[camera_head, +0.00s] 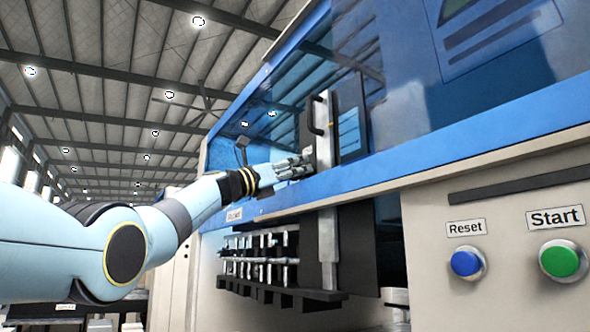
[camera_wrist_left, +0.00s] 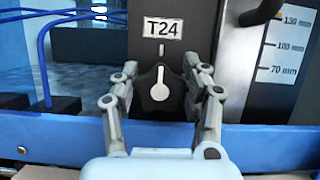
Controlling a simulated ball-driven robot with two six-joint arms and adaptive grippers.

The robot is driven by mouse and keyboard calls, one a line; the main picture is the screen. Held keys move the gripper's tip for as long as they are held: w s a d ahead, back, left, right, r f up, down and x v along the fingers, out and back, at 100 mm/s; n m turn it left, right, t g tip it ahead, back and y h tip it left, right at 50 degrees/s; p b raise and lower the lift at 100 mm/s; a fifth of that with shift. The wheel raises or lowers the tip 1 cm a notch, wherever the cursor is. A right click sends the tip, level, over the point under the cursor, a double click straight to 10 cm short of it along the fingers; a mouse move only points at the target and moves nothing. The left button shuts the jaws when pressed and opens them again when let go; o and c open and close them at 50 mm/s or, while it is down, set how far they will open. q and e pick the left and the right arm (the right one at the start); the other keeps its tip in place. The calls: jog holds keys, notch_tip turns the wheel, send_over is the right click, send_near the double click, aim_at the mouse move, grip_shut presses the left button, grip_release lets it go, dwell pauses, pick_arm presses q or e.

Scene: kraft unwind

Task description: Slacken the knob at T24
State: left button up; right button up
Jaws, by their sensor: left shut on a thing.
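The knob (camera_wrist_left: 160,88) is dark with a white keyhole-shaped pointer, and shows in the left wrist view just under the white T24 label (camera_wrist_left: 162,29). A short light mark stands between label and knob, and the pointer's narrow end points up towards it. My left gripper (camera_wrist_left: 160,80) has one finger on each side of the knob and is shut on it. In the head view my left gripper (camera_head: 308,165) reaches the upright bracket on the blue machine, and the knob cannot be made out there. My right gripper is not in view.
A millimetre scale (camera_wrist_left: 285,45) is right of the knob, and blue cables (camera_wrist_left: 45,50) hang at the left. In the head view a blue Reset button (camera_head: 466,264) and a green Start button (camera_head: 562,260) are at the right. A row of metal fittings (camera_head: 262,258) sits below the arm.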

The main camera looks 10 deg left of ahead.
pick_arm(q)
jog(key=n+y+p, duration=0.1)
jog(key=n, duration=0.1)
jog(key=shift+r+n+t, duration=0.1)
jog(key=shift+n+t, duration=0.2)
jog(key=shift+t, duration=0.1)
jog(key=n+t+y+p, duration=0.1)
jog(key=n+y+p, duration=0.1)
jog(key=n+p, duration=0.1)
jog(key=shift+a+r+n, duration=0.1)
jog(key=shift+n, duration=0.4)
jog(key=shift+n+y+p, duration=0.4)
jog(key=shift+n+p, duration=0.2)
jog(key=shift+n, duration=0.2)
jog(key=shift+a+n+t+y, duration=0.1)
jog(key=shift+n+t+y, duration=0.2)
jog(key=shift+n, duration=0.3)
jog(key=o, duration=1.2)
jog(key=shift+w+f, duration=0.25)
